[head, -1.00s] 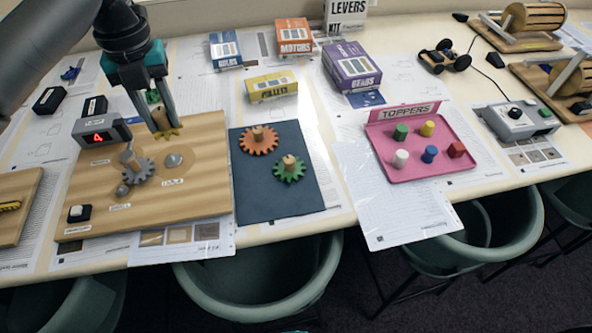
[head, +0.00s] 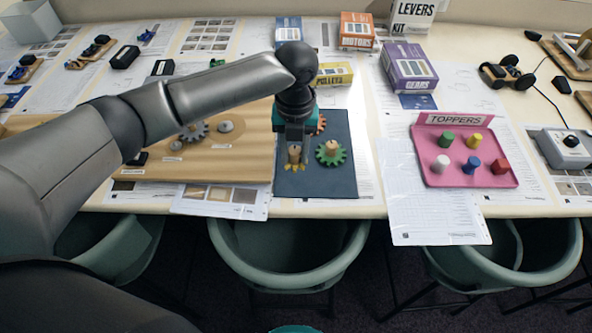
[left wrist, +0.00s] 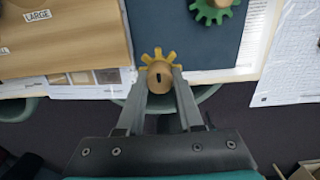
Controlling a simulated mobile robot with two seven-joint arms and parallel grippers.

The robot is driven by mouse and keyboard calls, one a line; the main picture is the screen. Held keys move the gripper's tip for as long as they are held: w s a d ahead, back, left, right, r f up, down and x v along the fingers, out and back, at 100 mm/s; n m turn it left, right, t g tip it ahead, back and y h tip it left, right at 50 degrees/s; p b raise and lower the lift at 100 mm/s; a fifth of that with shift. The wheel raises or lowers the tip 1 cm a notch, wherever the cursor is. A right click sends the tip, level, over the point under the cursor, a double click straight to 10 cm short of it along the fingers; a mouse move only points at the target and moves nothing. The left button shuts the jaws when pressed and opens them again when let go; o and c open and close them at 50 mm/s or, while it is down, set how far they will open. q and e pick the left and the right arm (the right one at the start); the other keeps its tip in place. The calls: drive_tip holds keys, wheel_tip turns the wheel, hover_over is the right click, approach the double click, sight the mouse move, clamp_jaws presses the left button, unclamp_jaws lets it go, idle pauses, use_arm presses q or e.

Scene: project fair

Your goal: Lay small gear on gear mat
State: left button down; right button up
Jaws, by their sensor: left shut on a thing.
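The small gear (head: 294,166) is yellow with a wooden knob. My left gripper (head: 294,156) is shut on the knob. In the head view the gear shows over the left front part of the dark blue gear mat (head: 335,186); I cannot tell whether it touches. In the left wrist view the small gear (left wrist: 159,74) sits between the fingertips, with the mat (left wrist: 172,30) beyond it. A green gear (head: 331,153) lies on the mat just right of the gripper. An orange gear (head: 320,123) behind is partly hidden by the gripper. My right gripper is not seen.
The wooden gear board (head: 235,165) lies left of the mat, partly hidden by my arm. A pink toppers tray (head: 450,180) with several coloured pieces stands to the right. Boxes stand behind. The mat's front strip is bare, near the table edge (head: 330,208).

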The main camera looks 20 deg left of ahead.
sight(295, 151)
use_arm(q)
drive_tip(key=shift+f+b, duration=0.3)
drive_tip(key=shift+f, duration=3.3)
drive_tip(key=shift+f, duration=0.1)
drive_tip(key=c, duration=0.6)
unclamp_jaws()
drive_tip(key=shift+o, duration=0.2)
wheel_tip(295, 151, up, 12)
drive_tip(key=shift+d+r+p, duration=0.1)
drive_tip(key=shift+r+p, duration=0.05)
drive_tip(key=shift+p, duration=0.35)
